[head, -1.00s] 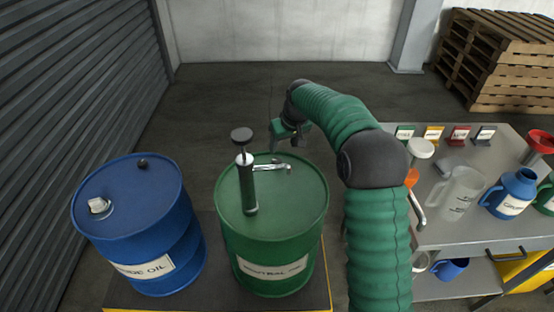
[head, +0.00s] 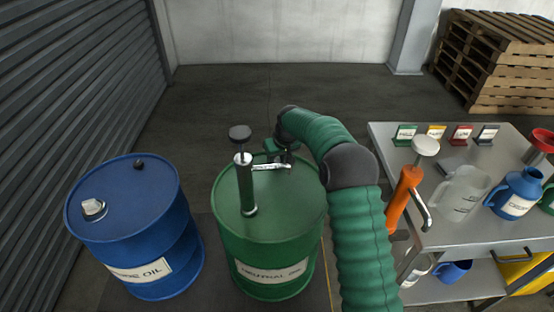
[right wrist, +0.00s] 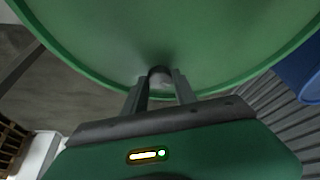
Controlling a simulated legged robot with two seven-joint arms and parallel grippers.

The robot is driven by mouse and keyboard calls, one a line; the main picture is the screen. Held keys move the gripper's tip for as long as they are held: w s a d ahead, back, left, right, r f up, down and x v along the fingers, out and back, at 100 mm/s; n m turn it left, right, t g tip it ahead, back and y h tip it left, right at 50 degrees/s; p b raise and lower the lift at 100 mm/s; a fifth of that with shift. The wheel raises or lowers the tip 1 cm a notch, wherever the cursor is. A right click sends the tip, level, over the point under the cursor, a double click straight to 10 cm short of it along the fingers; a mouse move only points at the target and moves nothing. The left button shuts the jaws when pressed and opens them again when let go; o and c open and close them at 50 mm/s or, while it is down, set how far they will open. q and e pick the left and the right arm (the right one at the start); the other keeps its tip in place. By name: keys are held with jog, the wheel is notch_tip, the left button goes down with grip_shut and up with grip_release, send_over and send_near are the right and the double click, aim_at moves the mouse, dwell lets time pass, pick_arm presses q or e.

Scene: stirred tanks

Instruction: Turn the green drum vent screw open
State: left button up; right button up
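The green drum (head: 285,215) stands in the middle of the head view, labelled neutral oil, with a hand pump (head: 245,185) and its spout on the lid. My right gripper (head: 284,158) is at the lid's far edge, partly hidden behind the spout. In the right wrist view, the gripper's two fingers (right wrist: 160,84) stand apart over the lid. A small dark round piece, apparently the vent screw (right wrist: 160,72), shows between the fingertips near the rim. Whether the fingers touch it is unclear. The screw is not visible in the head view. My left gripper is not in view.
A blue drum (head: 135,215) with a white cap and a dark plug stands left. Pallets (head: 500,60) are stacked behind. Floor beyond the drums is clear.

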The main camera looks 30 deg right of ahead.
grip_shut()
jog(key=n+p, duration=0.1)
jog(key=p, duration=0.1)
jog(key=n+p, duration=0.1)
jog(key=n+y+p, duration=0.1)
jog(key=p, duration=0.1)
jog(key=shift+d+r+p, duration=0.25)
jog(key=shift+r+p, duration=0.1)
jog(key=shift+f+n+y, duration=0.3)
jog(key=shift+n+y, duration=0.1)
jog(key=shift+n, duration=0.4)
jog(key=o, duration=0.6)
grip_release()
